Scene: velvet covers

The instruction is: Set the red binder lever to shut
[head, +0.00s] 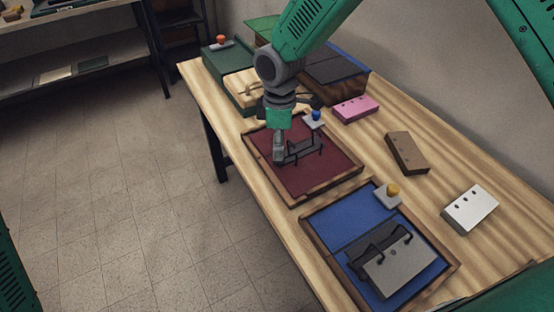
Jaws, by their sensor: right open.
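The red binder (325,174) lies open and flat on the wooden table, with a dark red lining and a brown edge. Black ring metalwork (305,150) stands up from its middle. Part of it is hidden by my right gripper, and I cannot clearly pick out the lever or tell its position. My right gripper (279,157) is open and points down over the red binder, at the left end of the black metalwork. I cannot tell whether it touches it. My left gripper is not in view.
A blue-knobbed block (315,120) sits at the red binder's far edge. A blue binder (352,219) with a grey punched block (400,268) lies nearer. Pink (355,109), brown (407,152) and white (470,208) punched blocks lie right. A green binder (226,59) is behind.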

